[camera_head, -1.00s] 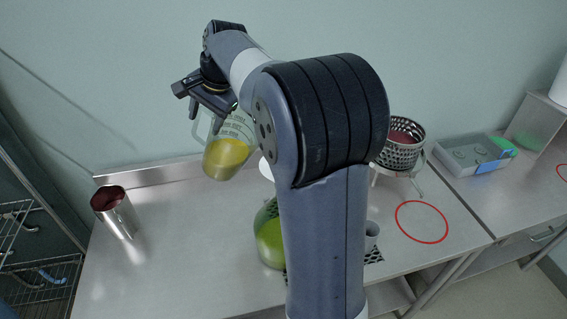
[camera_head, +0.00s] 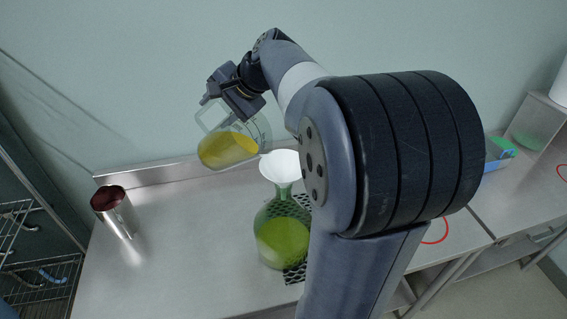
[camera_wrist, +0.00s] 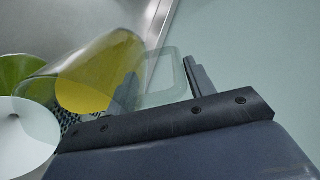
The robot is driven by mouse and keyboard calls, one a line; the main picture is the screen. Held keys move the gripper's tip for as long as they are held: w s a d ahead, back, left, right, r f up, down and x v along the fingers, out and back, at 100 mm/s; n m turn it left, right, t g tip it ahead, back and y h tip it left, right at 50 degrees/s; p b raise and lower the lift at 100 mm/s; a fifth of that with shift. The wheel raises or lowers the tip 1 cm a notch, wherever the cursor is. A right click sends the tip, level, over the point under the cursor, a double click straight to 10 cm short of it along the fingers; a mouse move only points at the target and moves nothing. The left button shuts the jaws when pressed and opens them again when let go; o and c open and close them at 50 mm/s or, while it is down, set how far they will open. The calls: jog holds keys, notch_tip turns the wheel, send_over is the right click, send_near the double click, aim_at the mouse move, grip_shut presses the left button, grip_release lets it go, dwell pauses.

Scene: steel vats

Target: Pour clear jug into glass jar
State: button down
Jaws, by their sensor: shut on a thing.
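The clear jug (camera_head: 232,145) holds yellow liquid and is tilted, its mouth toward the right. My gripper (camera_head: 222,98) is shut on the jug's handle and holds it above the table. In the wrist view, the jug (camera_wrist: 95,75) lies beyond the gripper (camera_wrist: 160,82), with its handle between the fingers. The glass jar (camera_head: 283,235) stands on the table with green liquid in it and a white funnel (camera_head: 281,167) in its neck. The jug's lip is just left of and above the funnel. No stream is visible. The funnel also shows in the wrist view (camera_wrist: 22,140).
A steel cup (camera_head: 115,210), dark red inside, stands at the left of the table. A black perforated mat (camera_head: 296,272) lies by the jar. A red ring (camera_head: 436,232) is partly hidden by my arm. A wire rack (camera_head: 40,275) is at the far left.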

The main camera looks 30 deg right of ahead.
jog(key=shift+s+d+r+t+y, duration=0.3)
jog(key=shift+s+r+t+y, duration=0.1)
jog(key=shift+r+t, duration=0.25)
jog(key=shift+s+d+r+t+y, duration=0.3)
jog(key=shift+s+r+t, duration=0.15)
jog(key=shift+r, duration=0.25)
dwell(1.7)
jog(key=shift+s+d+r+t+y+b, duration=0.5)
jog(key=shift+s+r+t+b, duration=0.25)
jog(key=shift+b, duration=0.95)
dwell(3.3)
